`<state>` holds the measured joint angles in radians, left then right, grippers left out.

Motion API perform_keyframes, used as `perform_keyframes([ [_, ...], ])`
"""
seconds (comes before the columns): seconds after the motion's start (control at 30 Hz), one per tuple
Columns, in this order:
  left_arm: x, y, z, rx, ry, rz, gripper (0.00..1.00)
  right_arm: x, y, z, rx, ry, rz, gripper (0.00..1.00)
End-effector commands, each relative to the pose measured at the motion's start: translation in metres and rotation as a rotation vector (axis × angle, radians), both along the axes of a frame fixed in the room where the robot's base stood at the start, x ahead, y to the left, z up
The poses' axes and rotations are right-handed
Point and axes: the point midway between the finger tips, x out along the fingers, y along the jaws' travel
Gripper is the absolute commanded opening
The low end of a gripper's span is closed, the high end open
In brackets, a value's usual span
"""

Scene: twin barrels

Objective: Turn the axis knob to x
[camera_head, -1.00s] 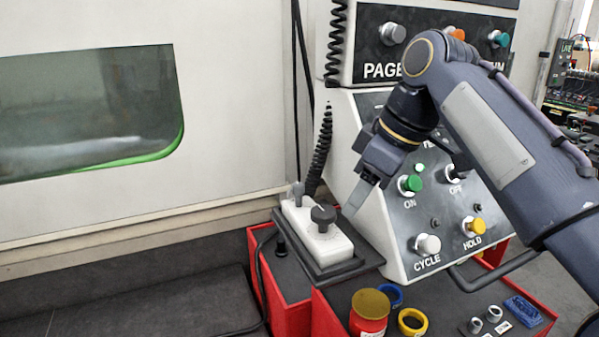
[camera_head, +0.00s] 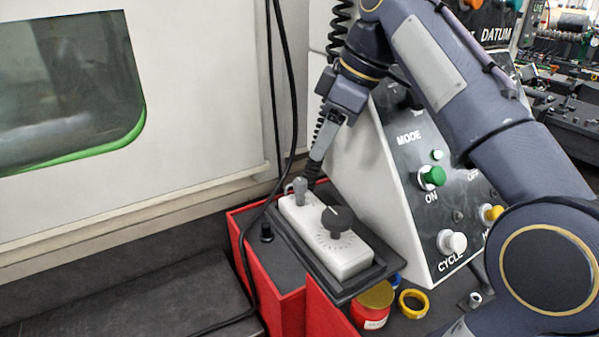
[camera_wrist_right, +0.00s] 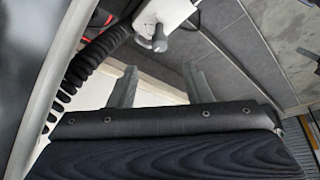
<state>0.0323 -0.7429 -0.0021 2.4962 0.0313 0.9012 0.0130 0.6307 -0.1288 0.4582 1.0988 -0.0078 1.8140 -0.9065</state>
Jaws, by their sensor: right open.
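A white control box (camera_head: 345,259) lies in a dark tray on the red cart. It carries a black pointer knob (camera_head: 338,220) with a ring of marks and, at its far end, a smaller grey knob (camera_head: 300,190). Any axis lettering is too small to read. My right gripper (camera_head: 318,152) is above and beyond the far end of the box, apart from both knobs. In the right wrist view its two fingers (camera_wrist_right: 160,85) are spread and empty. The box end (camera_wrist_right: 163,14) and grey knob (camera_wrist_right: 159,40) show at the top there. My left gripper is out of view.
The sloped control panel (camera_head: 425,215) with push buttons stands close to the right of the box. A black coiled cable (camera_wrist_right: 95,62) runs beside my right gripper. A red jar (camera_head: 373,308) and a yellow ring (camera_head: 413,303) are at the front.

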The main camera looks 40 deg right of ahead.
Motion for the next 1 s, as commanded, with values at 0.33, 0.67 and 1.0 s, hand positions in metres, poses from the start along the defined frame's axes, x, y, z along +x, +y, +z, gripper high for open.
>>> perform_keyframes([
  [0.33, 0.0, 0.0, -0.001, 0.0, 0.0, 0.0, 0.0, 0.022, 0.014, -0.064, 0.0, 0.004, -0.001, 0.45],
  [0.67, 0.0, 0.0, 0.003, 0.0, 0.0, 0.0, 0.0, 0.03, 0.019, -0.086, 0.0, 0.0, 0.0, 0.45],
  [1.0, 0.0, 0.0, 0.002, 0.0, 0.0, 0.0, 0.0, 0.03, 0.02, -0.086, 0.0, 0.0, 0.0, 0.29],
])
